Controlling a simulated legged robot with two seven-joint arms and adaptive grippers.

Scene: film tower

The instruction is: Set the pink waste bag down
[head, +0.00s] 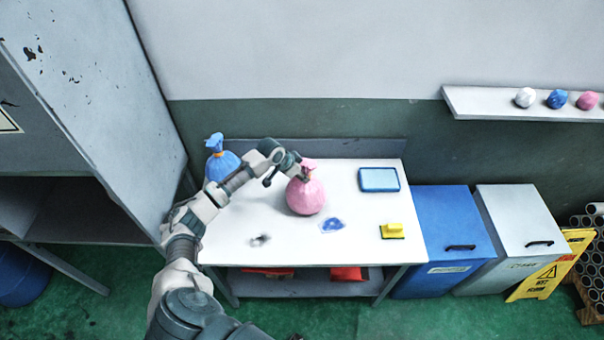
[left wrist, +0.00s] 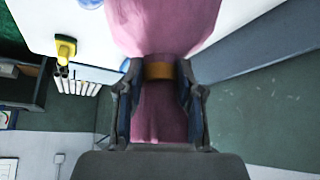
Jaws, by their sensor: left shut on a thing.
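The pink waste bag (head: 306,195) is round with a gathered neck and sits at or just above the white table top (head: 262,217); I cannot tell whether its base touches. My left gripper (head: 298,168) is shut on the neck of the bag from above. In the left wrist view the fingers (left wrist: 160,95) close on both sides of the neck at an orange tie (left wrist: 159,68), and the pink body (left wrist: 165,25) spreads out beyond. My right gripper is not in view.
On the table are a blue bag (head: 221,165) behind my arm, a blue tray (head: 379,180), a blue patch (head: 332,225), a yellow sponge (head: 392,231) and a small grey item (head: 260,240). Blue (head: 440,240) and grey (head: 515,235) bins stand right of the table.

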